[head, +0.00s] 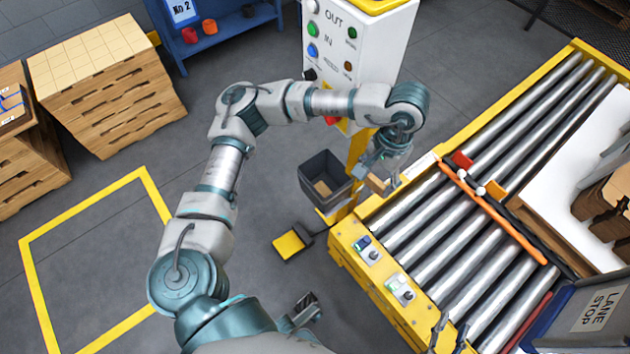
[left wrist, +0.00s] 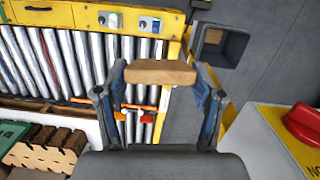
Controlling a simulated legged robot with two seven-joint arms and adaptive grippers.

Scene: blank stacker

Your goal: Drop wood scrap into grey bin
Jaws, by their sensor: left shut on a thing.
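The wood scrap (head: 377,184) is a small brown block. In the left wrist view the scrap (left wrist: 160,72) spans between the two fingers of the left gripper (left wrist: 160,88). The grey bin (head: 312,172) is open-topped and stands just left of the held scrap, with a brown piece visible inside. The bin also shows at upper right in the left wrist view (left wrist: 236,48), apart from the scrap. My right gripper (head: 450,338) shows only its spread fingertips at the bottom edge.
The yellow-framed roller conveyor (head: 345,254) fills the right side, with an orange bar (head: 500,218) across it. A white control post (head: 375,40) with buttons stands behind the bin. A yellow pedal (head: 290,243) lies on the floor. Wooden stacks (head: 105,85) stand at left.

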